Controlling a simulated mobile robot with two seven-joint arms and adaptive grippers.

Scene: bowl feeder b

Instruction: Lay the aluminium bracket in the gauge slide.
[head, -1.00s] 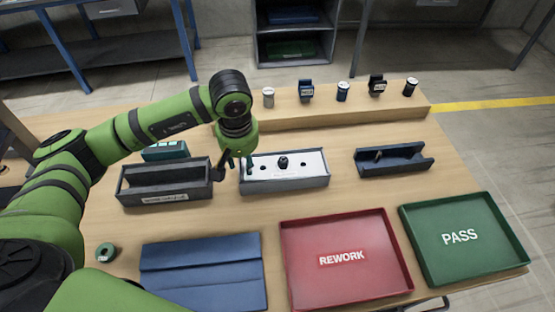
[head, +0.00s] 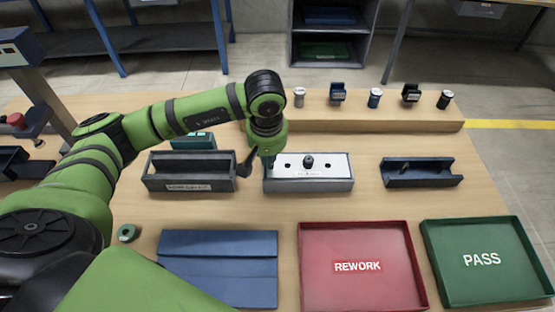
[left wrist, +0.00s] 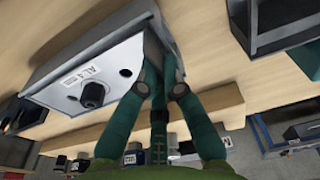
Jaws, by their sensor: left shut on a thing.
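The aluminium bracket appears to be the grey, white-topped piece (head: 335,186) in the middle of the table. It has dark holes, a black knob and a small label, and its label starting "AL" shows in the left wrist view (left wrist: 45,98). My left gripper (head: 267,163) is at its left end. In the left wrist view, the green fingers (left wrist: 163,82) close around its end wall; the exact contact is partly hidden. The gauge slide appears to be the black open-topped box (head: 190,187) just left of the gripper. My right gripper is not in view.
A dark blue channel (head: 440,181) lies to the right. A red REWORK tray (head: 330,290), a green PASS tray (head: 500,288) and a blue mat (head: 220,270) lie in front. A raised wooden shelf (head: 365,125) carries several small items behind. A black lever-like part (head: 247,165) stands by the box.

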